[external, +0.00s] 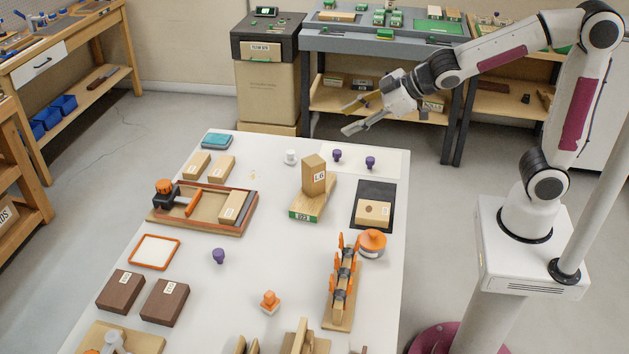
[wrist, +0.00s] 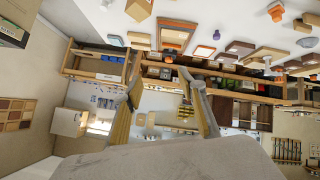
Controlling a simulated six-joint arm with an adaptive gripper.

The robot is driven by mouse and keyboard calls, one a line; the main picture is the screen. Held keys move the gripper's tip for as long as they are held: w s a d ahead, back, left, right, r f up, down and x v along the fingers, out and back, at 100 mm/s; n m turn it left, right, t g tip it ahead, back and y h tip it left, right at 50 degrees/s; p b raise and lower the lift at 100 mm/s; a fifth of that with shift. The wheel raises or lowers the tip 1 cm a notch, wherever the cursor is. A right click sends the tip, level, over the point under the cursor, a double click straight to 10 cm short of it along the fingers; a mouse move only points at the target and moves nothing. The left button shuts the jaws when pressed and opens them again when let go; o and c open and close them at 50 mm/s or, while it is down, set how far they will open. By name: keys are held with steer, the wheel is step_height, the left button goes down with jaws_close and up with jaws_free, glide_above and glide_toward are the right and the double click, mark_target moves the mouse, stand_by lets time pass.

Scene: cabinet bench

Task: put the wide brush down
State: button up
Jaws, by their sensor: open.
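My gripper (external: 345,120) is open and empty, raised in the air beyond the far edge of the white table. Its two fingers are spread apart in the wrist view (wrist: 159,76), with nothing held between them. A wooden rack (external: 338,314) near the table's front right holds several upright orange-topped tools (external: 346,268) with dark parts. They may be brushes, but I cannot tell whether the wide brush is among them. No brush shows clearly in the wrist view. My gripper is well away from the rack and touches nothing.
The white table (external: 270,225) bears a wooden tray (external: 175,222), a tall block on a green-edged block (external: 306,213), purple stamps and an orange-lidded jar (external: 372,244). A grey bench (external: 390,38) stands behind my gripper. The table's middle has free room.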

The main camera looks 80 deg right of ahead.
steer(key=s+a+f+m+g, duration=0.1)
steer(key=s+g, duration=0.1)
steer(key=s, duration=1.2)
steer(key=s+f+m+g, duration=0.2)
steer(key=s, duration=1.2)
steer(key=shift+s+a+m+g+y, duration=0.3)
steer(key=shift+s+a+y, duration=0.05)
steer(key=shift+y, duration=0.05)
